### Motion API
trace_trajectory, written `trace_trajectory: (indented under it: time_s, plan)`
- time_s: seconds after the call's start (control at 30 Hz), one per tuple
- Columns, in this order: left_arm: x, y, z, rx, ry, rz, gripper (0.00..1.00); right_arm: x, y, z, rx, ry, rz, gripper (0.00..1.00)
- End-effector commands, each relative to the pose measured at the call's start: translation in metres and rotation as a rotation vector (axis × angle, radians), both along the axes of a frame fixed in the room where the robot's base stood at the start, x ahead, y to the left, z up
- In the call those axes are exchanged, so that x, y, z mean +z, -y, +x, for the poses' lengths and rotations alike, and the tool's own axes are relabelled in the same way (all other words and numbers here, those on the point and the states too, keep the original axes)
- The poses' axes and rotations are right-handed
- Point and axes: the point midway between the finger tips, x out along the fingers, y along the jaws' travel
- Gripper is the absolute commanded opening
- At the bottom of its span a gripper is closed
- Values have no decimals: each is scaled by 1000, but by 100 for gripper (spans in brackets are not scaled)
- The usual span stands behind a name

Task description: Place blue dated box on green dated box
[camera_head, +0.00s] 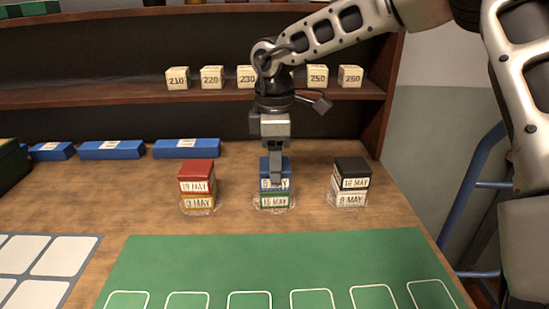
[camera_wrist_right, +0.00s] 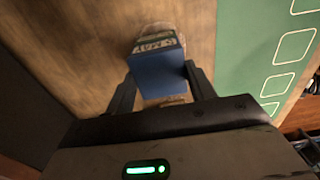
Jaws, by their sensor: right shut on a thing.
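The blue dated box (camera_head: 285,168) sits directly above the green dated box (camera_head: 274,201), apparently touching it, in the middle of the table. My right gripper (camera_head: 275,172) points down and is shut on the blue box. In the right wrist view the blue box (camera_wrist_right: 158,72) shows between the two fingers of my right gripper (camera_wrist_right: 160,92). The label on the blue box is partly covered by a finger. The green box rests in a clear round dish. My left gripper is not in view.
A red box (camera_head: 197,169) on a yellow one stands left, a black box (camera_head: 352,165) on a white one right. Blue blocks (camera_head: 187,148) line the back. A shelf (camera_head: 110,97) holds numbered cubes. A green mat (camera_head: 270,262) lies in front.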

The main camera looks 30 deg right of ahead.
Motion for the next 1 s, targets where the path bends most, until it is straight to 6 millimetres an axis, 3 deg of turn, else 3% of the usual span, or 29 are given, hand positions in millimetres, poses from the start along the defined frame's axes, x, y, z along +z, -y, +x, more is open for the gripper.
trace_trajectory:
  time_s: [0.1,0.13,0.2,0.6,1.0]
  plan:
    - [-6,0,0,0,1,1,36,-4,0,0,0,1,0,26]
    - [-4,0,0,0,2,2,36,-3,0,0,0,1,0,60]
    - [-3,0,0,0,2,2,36,-2,0,0,0,1,1,76]
    - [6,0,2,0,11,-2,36,6,0,0,0,2,0,76]
    - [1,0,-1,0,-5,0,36,87,0,1,-1,4,0,76]
